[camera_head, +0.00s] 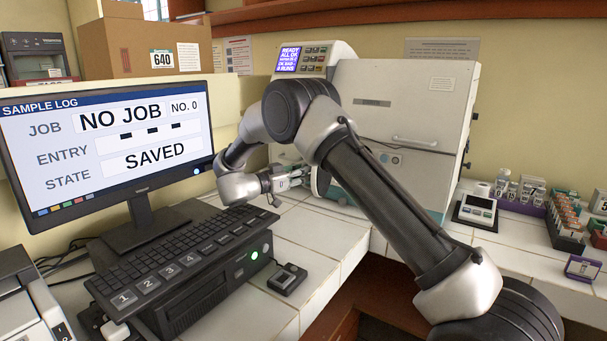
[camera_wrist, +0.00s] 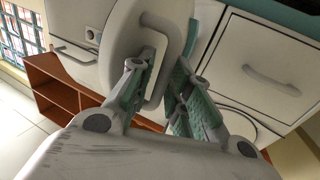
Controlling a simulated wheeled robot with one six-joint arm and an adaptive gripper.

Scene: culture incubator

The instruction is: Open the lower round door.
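The white incubator (camera_head: 395,110) stands on the tiled bench in the head view. In the wrist view a rounded white door (camera_wrist: 122,38) with a pale bar handle (camera_wrist: 160,62) is straight ahead, with teal edging at its right. My gripper (camera_wrist: 161,75) has its two teal-padded fingers apart, with the handle's near part between them in the picture. I cannot tell whether either finger touches it. In the head view my gripper (camera_head: 298,178) is at the incubator's lower left side; my arm hides much of that area. Whether the round door is ajar is unclear.
A monitor (camera_head: 115,145) and keyboard (camera_head: 185,250) stand to the left of my gripper, with a small black device (camera_head: 287,279) in front. A scale (camera_head: 476,211) and racks of vials (camera_head: 565,215) are on the right. Another panel with a handle (camera_wrist: 270,80) lies right in the wrist view.

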